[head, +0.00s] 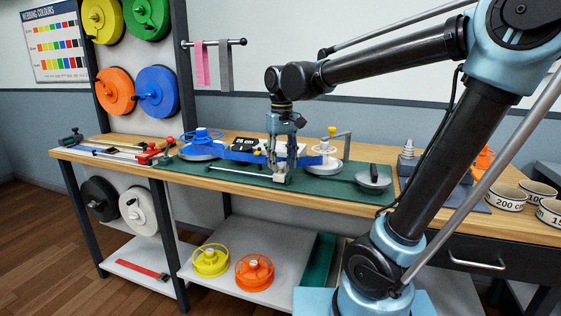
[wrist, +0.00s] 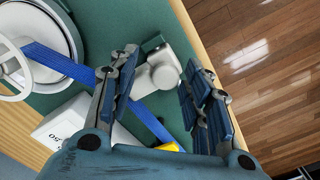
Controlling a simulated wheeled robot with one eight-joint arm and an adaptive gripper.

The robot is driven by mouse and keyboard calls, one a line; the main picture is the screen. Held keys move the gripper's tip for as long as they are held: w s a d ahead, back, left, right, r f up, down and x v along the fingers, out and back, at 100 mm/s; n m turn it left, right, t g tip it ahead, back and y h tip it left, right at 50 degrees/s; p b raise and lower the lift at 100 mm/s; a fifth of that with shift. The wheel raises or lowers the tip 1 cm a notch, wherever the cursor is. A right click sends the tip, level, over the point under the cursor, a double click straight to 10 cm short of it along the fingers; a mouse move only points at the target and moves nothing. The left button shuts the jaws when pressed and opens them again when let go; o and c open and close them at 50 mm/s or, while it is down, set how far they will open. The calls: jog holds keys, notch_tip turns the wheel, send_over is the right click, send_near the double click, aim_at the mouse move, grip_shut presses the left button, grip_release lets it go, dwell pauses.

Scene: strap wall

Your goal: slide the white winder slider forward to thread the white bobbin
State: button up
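The white winder slider (wrist: 160,72), a pale block with a rounded end, lies between the fingers of my gripper (wrist: 163,64) in the wrist view. Both fingers stand apart from it, with visible gaps. In the head view my gripper (head: 281,170) points down over the green mat's front part, and the slider's pale base (head: 281,180) shows at its tips. The white bobbin (head: 326,160) stands to the right on a round grey plate; its rim also shows in the wrist view (wrist: 12,72). A blue strap (head: 240,156) runs from the blue reel (head: 203,137) toward the white bobbin, passing behind my fingers.
A white box (wrist: 65,132) lies behind the strap, close to my gripper. A grey weight with a black handle (head: 373,178) stands on the green mat (head: 230,178) at right. A metal rod (head: 237,174) lies left of my gripper. The bench's front edge is close.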

jog(key=shift+r, duration=0.1)
jog(key=shift+a+r, duration=0.1)
jog(key=shift+r, duration=0.15)
notch_tip(320, 180, up, 11)
jog(key=shift+r, duration=0.15)
dwell(0.3)
